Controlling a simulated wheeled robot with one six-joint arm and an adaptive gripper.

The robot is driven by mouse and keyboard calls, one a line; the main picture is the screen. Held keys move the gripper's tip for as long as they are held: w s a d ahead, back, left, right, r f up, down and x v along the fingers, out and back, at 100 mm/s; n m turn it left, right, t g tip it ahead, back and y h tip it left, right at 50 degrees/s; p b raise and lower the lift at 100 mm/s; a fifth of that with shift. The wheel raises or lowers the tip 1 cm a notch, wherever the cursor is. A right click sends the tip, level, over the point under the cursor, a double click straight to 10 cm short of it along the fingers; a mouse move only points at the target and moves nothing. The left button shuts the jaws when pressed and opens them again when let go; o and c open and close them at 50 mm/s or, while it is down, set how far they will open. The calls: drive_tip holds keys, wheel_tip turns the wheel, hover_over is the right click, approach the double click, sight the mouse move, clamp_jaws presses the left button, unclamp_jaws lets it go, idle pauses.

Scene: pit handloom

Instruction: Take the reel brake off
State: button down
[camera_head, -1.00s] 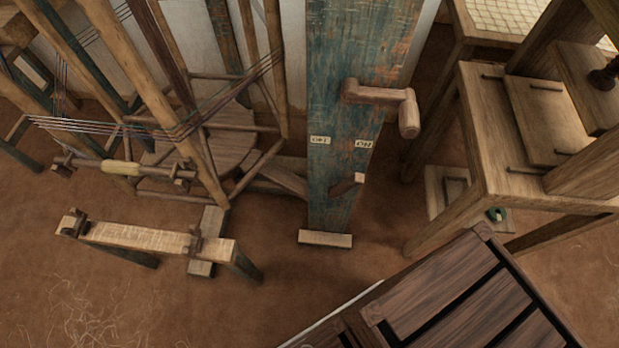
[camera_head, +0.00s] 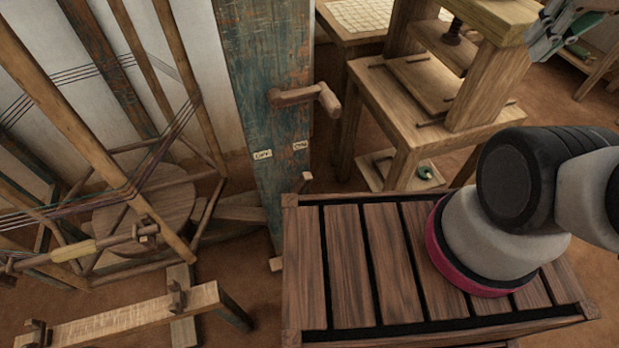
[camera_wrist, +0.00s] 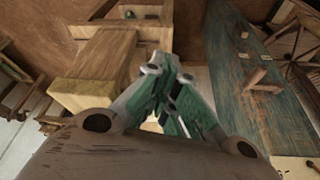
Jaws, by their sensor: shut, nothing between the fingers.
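A blue-green post (camera_head: 265,60) stands upright in the head view, with a small "OFF" label (camera_head: 262,155) on the left and an "ON" label (camera_head: 300,145) on the right. A short wooden lever (camera_head: 304,182) sticks out below the labels, its end on the "ON" side. A wooden crank handle (camera_head: 305,97) juts out above them. The post (camera_wrist: 245,100) also shows in the wrist view, right of my gripper (camera_wrist: 160,70), with the crank (camera_wrist: 262,80) on it. My gripper (camera_head: 555,35) is shut and empty, high at the upper right in the head view, apart from the post.
The wooden reel frame (camera_head: 150,200) with stretched threads stands left of the post. A low wooden bench (camera_head: 120,318) lies in front of it. A wooden stand with shelves (camera_head: 430,95) is right of the post. My slatted deck fills the lower right.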

drive_tip(key=w+a+f+m+g+y, duration=0.5)
drive_tip(key=w+a+f+g+y, duration=0.15)
drive_tip(key=w+a+f, duration=0.9)
drive_tip(key=a+f+m+g+y, duration=0.1)
drive_tip(key=a+f+m+y, duration=0.1)
drive_tip(key=f, duration=1.1)
drive_tip(key=a+f+m+g+y, duration=0.2)
drive_tip(key=a+f+m, duration=0.3)
drive_tip(key=f, duration=0.8)
drive_tip(key=shift+s+a+f, duration=0.15)
drive_tip(key=shift+s+a, duration=0.1)
drive_tip(key=shift+s, duration=0.1)
drive_tip(key=x, duration=1)
